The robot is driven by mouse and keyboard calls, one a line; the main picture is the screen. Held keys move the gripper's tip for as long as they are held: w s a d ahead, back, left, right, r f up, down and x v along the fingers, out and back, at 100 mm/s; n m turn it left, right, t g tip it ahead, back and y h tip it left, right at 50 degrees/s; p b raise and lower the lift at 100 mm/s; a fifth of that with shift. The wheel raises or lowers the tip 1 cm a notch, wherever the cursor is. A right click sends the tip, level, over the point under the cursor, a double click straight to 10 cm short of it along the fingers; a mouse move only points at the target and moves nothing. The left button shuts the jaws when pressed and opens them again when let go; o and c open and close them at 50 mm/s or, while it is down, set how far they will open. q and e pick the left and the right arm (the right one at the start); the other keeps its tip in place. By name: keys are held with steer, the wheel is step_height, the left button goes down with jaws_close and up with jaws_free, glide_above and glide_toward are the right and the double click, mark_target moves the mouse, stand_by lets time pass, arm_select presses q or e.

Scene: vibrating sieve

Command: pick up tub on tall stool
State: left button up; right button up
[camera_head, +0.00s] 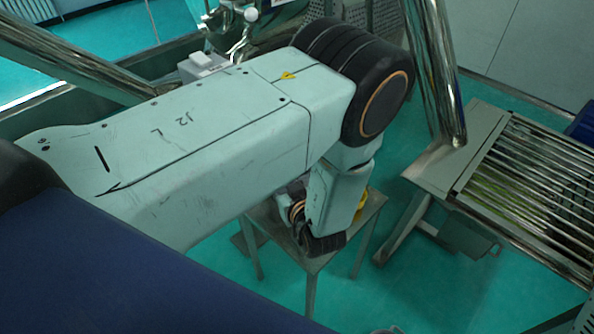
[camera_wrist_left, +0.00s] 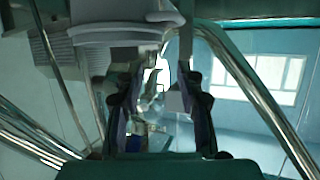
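The stool (camera_head: 362,221) is a grey square-topped stand on the teal floor in the head view. My left arm crosses the head view and bends down over the stool top. Its wrist covers much of the top, and I cannot pick out the tub there. In the left wrist view my left gripper (camera_wrist_left: 163,100) has its two dark fingers apart, with a gap between them. A small grey block shows beside the right finger, but I cannot tell what it is. No tub is clearly visible between the fingers. My right gripper is in neither view.
A slatted metal table (camera_head: 530,180) stands to the right of the stool. Shiny machinery (camera_head: 245,30) is behind my arm at the top. Teal floor (camera_head: 400,290) is clear in front of the stool.

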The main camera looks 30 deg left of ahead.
arm_select(q)
steer(key=b+x, duration=0.2)
steer(key=x, duration=0.1)
steer(key=b+x, duration=0.2)
steer(key=x, duration=0.1)
steer(key=shift+a+f+b, duration=0.25)
steer(key=shift+f+b, duration=0.05)
steer(key=shift+b, duration=0.1)
steer(key=b+x, duration=0.3)
steer(key=shift+w+f, duration=0.3)
steer(key=b+x, duration=0.1)
steer(key=x, duration=0.1)
steer(key=shift+w+a+f, duration=0.2)
steer(key=shift+r, duration=0.25)
steer(key=shift+f, duration=0.15)
steer(key=c, duration=0.3)
jaws_close()
